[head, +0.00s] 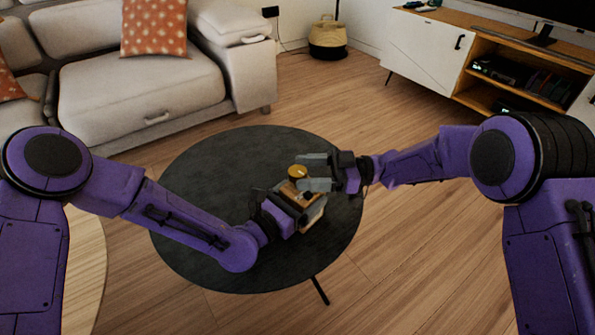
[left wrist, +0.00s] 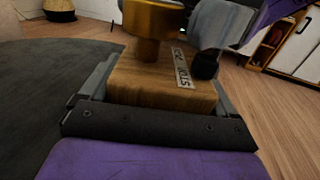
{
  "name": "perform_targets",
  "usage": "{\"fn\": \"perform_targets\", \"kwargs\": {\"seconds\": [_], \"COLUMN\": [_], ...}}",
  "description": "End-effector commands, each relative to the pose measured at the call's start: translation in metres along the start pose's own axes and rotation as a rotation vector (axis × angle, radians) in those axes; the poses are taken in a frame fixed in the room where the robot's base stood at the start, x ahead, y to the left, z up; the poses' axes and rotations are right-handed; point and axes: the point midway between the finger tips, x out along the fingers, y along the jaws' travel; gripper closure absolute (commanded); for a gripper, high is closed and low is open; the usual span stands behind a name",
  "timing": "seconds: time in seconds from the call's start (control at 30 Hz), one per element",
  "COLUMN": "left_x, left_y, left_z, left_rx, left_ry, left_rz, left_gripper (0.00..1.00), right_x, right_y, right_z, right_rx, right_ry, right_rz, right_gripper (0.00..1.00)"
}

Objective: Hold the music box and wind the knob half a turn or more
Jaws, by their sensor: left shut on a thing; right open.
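The music box (left wrist: 150,82) is a wooden block with a pale lettered plate on its side, standing on the dark round table (head: 200,180). It also shows in the head view (head: 311,217), partly covered by my left gripper (head: 290,205). My left gripper is shut on the box, with a finger at each side in the left wrist view. The gold knob (head: 297,172) sits on top of the box and shows large in the left wrist view (left wrist: 150,20). My right gripper (head: 315,172) is open at the knob, its fingers pointing left; I cannot tell whether they touch it.
The rest of the dark tabletop is bare. A light sofa (head: 140,90) stands behind it at the left, and a media cabinet (head: 425,45) at the back right. A pale wooden round table (head: 88,260) is at the lower left. A basket (head: 327,40) stands at the back.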

Motion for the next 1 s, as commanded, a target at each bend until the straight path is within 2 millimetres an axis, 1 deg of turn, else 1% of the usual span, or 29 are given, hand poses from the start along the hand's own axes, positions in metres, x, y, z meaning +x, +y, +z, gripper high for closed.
{"fn": "perform_targets", "kwargs": {"seconds": [0.03,0.1,0.2,0.47,0.5,0.57,0.6,0.63,0.87,1.0], "left_x": [0.000,0.000,0.000,0.000,0.000,0.000,0.000,0.000,0.000,0.000], "left_y": [0.000,0.000,0.000,0.000,0.000,0.000,0.000,0.000,0.000,0.000], "left_z": [0.000,0.000,0.000,0.000,0.000,0.000,0.000,0.000,0.000,0.000], "left_rx": [0.000,0.000,0.000,0.000,0.000,0.000,0.000,0.000,0.001,0.001], "left_ry": [0.001,0.001,0.001,0.001,0.001,0.001,0.001,0.001,0.001,0.001], "left_rz": [-0.001,-0.001,-0.001,-0.001,-0.001,-0.001,-0.001,-0.001,-0.001,-0.001], "left_gripper": [0.61,0.61,0.61,0.61,0.61,0.61,0.61,0.61,0.61,0.61], "right_x": [0.009,0.017,0.024,0.025,0.025,0.025,0.025,0.025,0.025,0.026], "right_y": [0.000,0.000,0.000,0.000,0.000,0.000,0.000,0.000,0.001,0.000], "right_z": [0.000,0.000,0.000,0.000,0.000,0.000,0.000,0.000,-0.001,-0.001], "right_rx": [-0.001,-0.001,-0.001,-0.001,-0.001,-0.001,-0.001,-0.001,-0.001,-0.002], "right_ry": [0.000,0.000,0.000,0.001,0.001,0.001,0.001,0.001,0.003,0.004], "right_rz": [-0.003,-0.001,0.000,0.001,0.001,0.001,0.001,0.001,0.015,0.060], "right_gripper": [0.32,0.32,0.32,0.32,0.45,0.64,0.77,0.82,0.82,0.82]}}
